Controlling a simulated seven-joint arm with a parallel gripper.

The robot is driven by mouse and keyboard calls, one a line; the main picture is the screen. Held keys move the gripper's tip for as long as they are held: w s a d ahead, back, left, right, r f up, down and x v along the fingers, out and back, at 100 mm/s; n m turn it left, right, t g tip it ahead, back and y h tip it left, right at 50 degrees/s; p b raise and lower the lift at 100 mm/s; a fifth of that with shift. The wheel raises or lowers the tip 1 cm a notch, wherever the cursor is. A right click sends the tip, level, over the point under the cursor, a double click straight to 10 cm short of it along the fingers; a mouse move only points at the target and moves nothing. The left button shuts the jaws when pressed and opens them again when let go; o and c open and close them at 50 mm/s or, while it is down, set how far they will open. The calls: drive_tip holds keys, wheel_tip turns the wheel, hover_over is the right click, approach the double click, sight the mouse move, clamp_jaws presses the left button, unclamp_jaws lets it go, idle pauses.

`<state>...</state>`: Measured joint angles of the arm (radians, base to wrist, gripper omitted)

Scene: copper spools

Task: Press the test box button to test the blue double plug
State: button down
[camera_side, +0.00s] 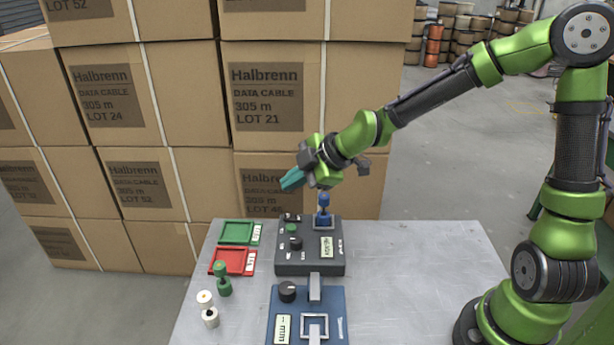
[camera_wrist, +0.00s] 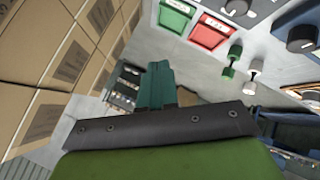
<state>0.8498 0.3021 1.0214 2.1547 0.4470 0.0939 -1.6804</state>
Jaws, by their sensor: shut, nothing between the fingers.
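The dark grey test box (camera_side: 310,262) stands on the metal table in the side view, with a small display on its right part. The blue double plug (camera_side: 323,203) stands upright at the box's back right, its lower end at a light-rimmed socket. A green round button (camera_side: 292,229) and a black knob (camera_side: 295,243) sit on the left part of the box top. My gripper (camera_side: 292,180) has teal fingers, shut and empty, in the air above and left of the blue plug, apart from it. The shut fingers also show in the wrist view (camera_wrist: 158,84); the blue plug is not visible there.
A green tray (camera_side: 222,240) and a red tray (camera_side: 216,268) lie left of the box. A green double plug (camera_side: 222,281) and a white one (camera_side: 211,318) are in front of them. A blue device (camera_side: 335,298) stands nearer. Stacked cartons (camera_side: 185,120) rise behind; the table's right is clear.

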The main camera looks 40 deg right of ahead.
sight(295, 228)
drive_tip(key=shift+f, duration=4.4)
drive_tip(key=shift+f, duration=0.4)
drive_tip(key=shift+f, duration=0.5)
drive_tip(key=shift+r, duration=0.95)
drive_tip(key=shift+r, duration=2.5)
